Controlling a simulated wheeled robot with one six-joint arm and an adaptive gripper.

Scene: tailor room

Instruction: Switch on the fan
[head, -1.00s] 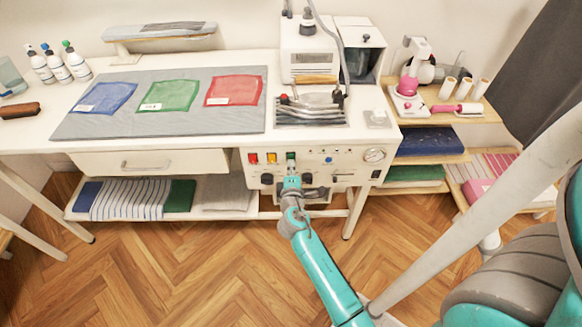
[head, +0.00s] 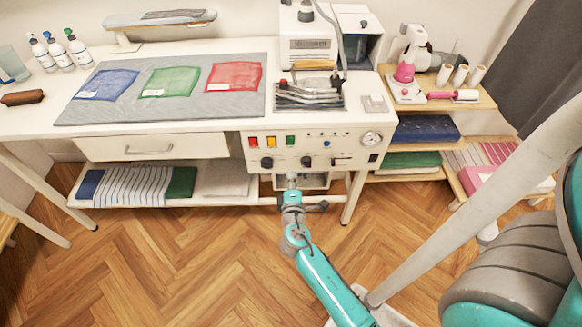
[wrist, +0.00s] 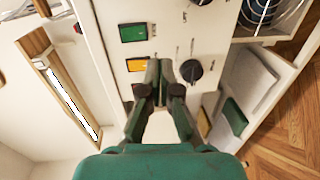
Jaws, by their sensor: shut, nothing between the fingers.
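The white control panel (head: 320,150) on the table front carries a red switch (head: 254,141), an orange switch (head: 271,142) and a green switch (head: 290,141), with dark knobs below. I cannot tell which control belongs to the fan, and I see no fan I can be sure of. My gripper (head: 291,181) is shut and empty, low in front of the panel below the green switch. In the wrist view my gripper (wrist: 160,76) points at the panel, beside the orange switch (wrist: 136,64) and a dark knob (wrist: 190,70). The green switch (wrist: 134,32) lies beyond. Contact is not clear.
A pressure gauge (head: 372,138) sits at the panel's right end. A white drawer (head: 155,146) is left of the panel. A low shelf (head: 230,190) with folded cloth runs underneath. A table leg (head: 353,198) stands right of my gripper. The wooden floor in front is clear.

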